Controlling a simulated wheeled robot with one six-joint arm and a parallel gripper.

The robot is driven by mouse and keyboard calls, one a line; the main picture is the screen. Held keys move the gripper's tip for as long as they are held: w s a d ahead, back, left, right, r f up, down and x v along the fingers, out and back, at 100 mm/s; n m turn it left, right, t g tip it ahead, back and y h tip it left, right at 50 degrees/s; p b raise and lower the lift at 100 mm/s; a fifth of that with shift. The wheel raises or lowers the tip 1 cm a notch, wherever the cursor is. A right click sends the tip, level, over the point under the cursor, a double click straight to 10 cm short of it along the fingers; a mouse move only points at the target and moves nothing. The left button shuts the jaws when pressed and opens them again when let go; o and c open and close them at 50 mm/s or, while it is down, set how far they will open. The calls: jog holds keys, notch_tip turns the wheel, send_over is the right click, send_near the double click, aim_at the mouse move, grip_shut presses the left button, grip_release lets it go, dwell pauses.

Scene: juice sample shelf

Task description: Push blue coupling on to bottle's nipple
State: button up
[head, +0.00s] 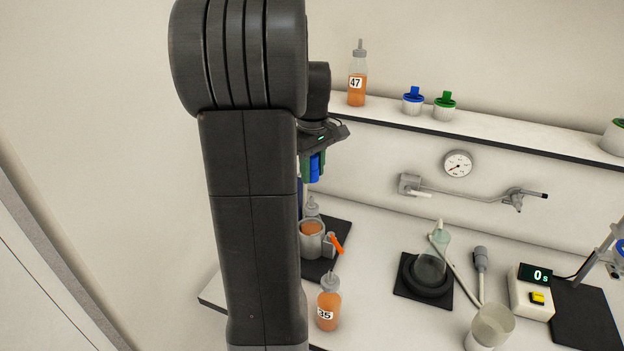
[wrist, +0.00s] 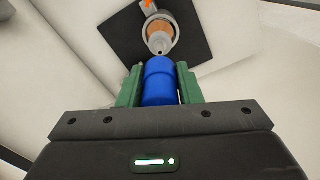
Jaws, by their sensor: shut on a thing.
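My gripper (wrist: 158,88) has green fingers and is shut on the blue coupling (wrist: 159,82), a short blue cylinder. In the head view the coupling (head: 315,168) hangs below the gripper, partly hidden by my arm. A bottle (wrist: 159,38) with orange juice and a pale pointed nipple stands in a grey cup-like holder (head: 311,240) on a black plate. The coupling is above the bottle; in the wrist view its front end appears close to the nipple tip. I cannot tell whether they touch.
An orange lever (head: 336,243) sticks out beside the holder. Bottle 35 (head: 327,308) stands in front of it. A flask on a black ring (head: 428,274), a beaker (head: 490,326) and a timer (head: 532,292) are to the right. Bottle 47 (head: 357,84) stands on the shelf (head: 480,133).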

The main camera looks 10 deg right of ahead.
aim_at(312, 197)
jog(key=shift+f+b, duration=2.15)
jog(key=shift+f, duration=0.2)
jog(key=shift+r, duration=0.15)
jog(key=shift+p, duration=0.45)
jog(key=shift+f+b, duration=0.9)
jog(key=shift+f, duration=1.05)
jog(key=o, duration=1.1)
jog(key=shift+r, duration=0.1)
